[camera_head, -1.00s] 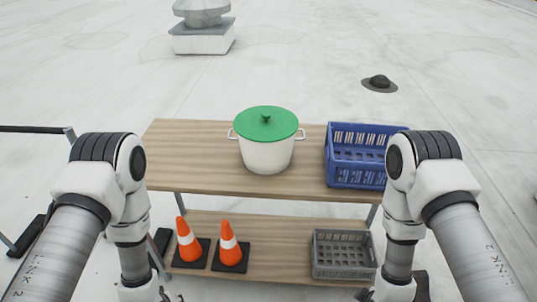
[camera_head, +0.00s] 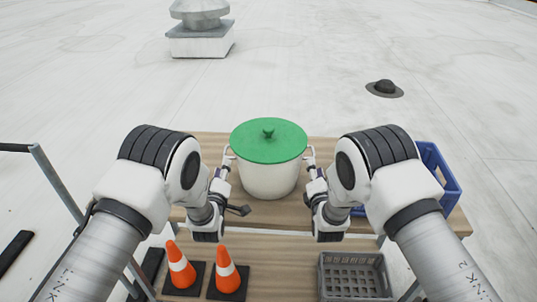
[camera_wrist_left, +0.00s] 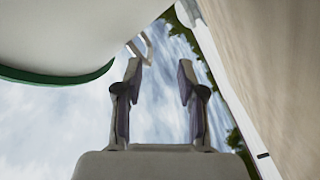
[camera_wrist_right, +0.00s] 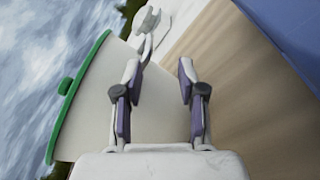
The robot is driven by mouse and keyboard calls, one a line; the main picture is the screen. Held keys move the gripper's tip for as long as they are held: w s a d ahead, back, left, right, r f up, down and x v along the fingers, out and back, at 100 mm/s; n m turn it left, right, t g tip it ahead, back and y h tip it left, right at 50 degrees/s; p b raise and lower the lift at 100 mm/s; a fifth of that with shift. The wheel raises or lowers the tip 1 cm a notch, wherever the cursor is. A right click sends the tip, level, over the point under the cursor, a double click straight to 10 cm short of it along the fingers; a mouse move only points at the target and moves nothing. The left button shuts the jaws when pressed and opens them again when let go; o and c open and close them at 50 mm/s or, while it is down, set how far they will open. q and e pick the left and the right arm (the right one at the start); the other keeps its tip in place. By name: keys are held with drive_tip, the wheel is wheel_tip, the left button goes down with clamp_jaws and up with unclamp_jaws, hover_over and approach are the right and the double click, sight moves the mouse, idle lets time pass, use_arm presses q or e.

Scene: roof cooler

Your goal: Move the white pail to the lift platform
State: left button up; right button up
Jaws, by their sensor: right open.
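The white pail (camera_head: 268,180) with a green lid (camera_head: 268,141) stands upright on the shelf's upper board, with a small handle on each side. My left gripper (camera_head: 224,163) is by its left handle; in the left wrist view the fingers (camera_wrist_left: 160,68) are apart, with the handle (camera_wrist_left: 142,45) just beyond the tips. My right gripper (camera_head: 313,165) is by the right handle; in the right wrist view its fingers (camera_wrist_right: 160,68) are apart, with the handle (camera_wrist_right: 145,45) just beyond the left fingertip. I cannot make out a lift platform.
A blue crate (camera_head: 437,170) stands right of the pail, partly hidden by my right arm. Two orange cones (camera_head: 181,266) and a grey crate (camera_head: 355,277) are on the lower board (camera_head: 280,270). A railing (camera_head: 50,180) stands at left. A roof vent (camera_head: 200,38) is far behind.

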sight(225, 151)
use_arm(q)
drive_tip(key=w, duration=0.2)
drive_tip(key=w+r, duration=0.1)
drive_tip(key=w, duration=0.3)
drive_tip(key=shift+d+r, duration=0.2)
drive_tip(key=shift+r, duration=0.1)
use_arm(e)
drive_tip(key=w, duration=0.2)
drive_tip(key=w+r, duration=0.1)
drive_tip(key=w, duration=0.3)
drive_tip(key=shift+r, duration=0.3)
use_arm(q)
drive_tip(key=shift+w+f, duration=0.1)
drive_tip(key=shift+w, duration=0.25)
use_arm(e)
drive_tip(key=shift+w+f, duration=0.1)
drive_tip(key=shift+w, duration=0.25)
use_arm(q)
drive_tip(key=shift+s, duration=0.1)
drive_tip(key=shift+c, duration=0.2)
use_arm(e)
drive_tip(key=shift+s, duration=0.1)
drive_tip(key=shift+c, duration=0.2)
use_arm(q)
clamp_jaws()
use_arm(e)
clamp_jaws()
use_arm(q)
drive_tip(key=shift+s, duration=0.1)
